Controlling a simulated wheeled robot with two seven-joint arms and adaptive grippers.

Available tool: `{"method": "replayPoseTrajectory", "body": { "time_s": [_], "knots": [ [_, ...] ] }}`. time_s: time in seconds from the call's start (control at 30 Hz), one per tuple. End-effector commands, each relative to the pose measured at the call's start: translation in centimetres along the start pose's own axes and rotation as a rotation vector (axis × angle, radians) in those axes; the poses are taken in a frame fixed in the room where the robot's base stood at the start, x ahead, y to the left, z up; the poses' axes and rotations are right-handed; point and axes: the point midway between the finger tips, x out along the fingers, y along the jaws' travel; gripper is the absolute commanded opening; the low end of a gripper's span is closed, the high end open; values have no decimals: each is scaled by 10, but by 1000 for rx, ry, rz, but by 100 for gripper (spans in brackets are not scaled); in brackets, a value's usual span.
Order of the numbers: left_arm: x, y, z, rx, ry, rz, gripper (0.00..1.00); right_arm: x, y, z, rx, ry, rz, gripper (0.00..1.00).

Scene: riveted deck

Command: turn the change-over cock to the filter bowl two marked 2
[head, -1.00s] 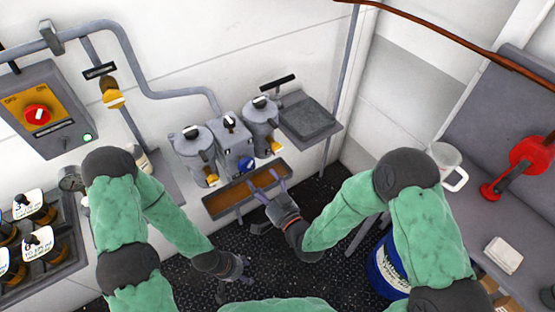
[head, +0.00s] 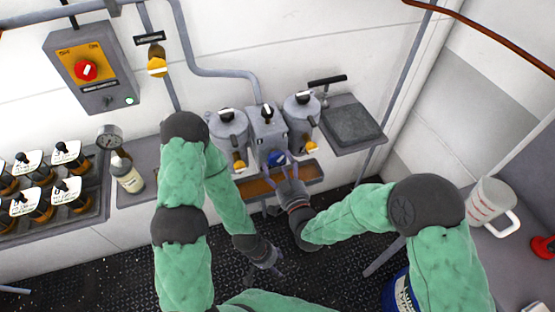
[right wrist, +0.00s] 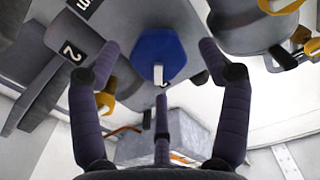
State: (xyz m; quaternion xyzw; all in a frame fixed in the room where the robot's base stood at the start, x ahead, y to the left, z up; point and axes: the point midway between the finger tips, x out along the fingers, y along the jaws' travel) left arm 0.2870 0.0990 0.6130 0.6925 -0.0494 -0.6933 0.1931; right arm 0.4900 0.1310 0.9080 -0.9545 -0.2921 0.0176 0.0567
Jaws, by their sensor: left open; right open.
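The change-over cock is a blue knob (head: 277,158) with a white pointer, low on the grey middle housing (head: 266,128). A grey filter bowl stands on each side, a left one (head: 230,135) and a right one (head: 301,112). In the right wrist view the blue knob (right wrist: 160,57) has its white pointer towards the picture's bottom. A tag marked 2 (right wrist: 70,50) is at upper left there. My right gripper (head: 282,182) is open, its fingers on either side of the knob in the wrist view (right wrist: 158,50); contact cannot be told. My left gripper (head: 270,264) is open and empty, low over the deck.
A brown-bottomed drip tray (head: 308,174) lies below the housing. A grey shelf (head: 352,122) stands to the right. A mug (head: 490,203) is far right. The dark deck is open below.

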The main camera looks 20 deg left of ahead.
Motion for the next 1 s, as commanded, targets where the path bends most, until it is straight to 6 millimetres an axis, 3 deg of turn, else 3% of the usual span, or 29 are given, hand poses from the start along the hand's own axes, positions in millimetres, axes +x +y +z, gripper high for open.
{"method": "replayPoseTrajectory", "body": {
  "time_s": [0.23,0.6,0.67,0.8,1.0],
  "knots": [
    [6,-2,0,0,0,0,60,27,0,1,1,0,-1,77],
    [7,-2,0,0,0,0,60,32,0,0,1,0,0,77],
    [7,-2,0,0,0,0,60,32,0,0,1,0,0,63],
    [7,-2,0,0,0,0,60,32,0,0,1,1,-1,24],
    [7,-2,0,0,0,0,60,32,0,-2,3,5,0,21]
  ]
}}
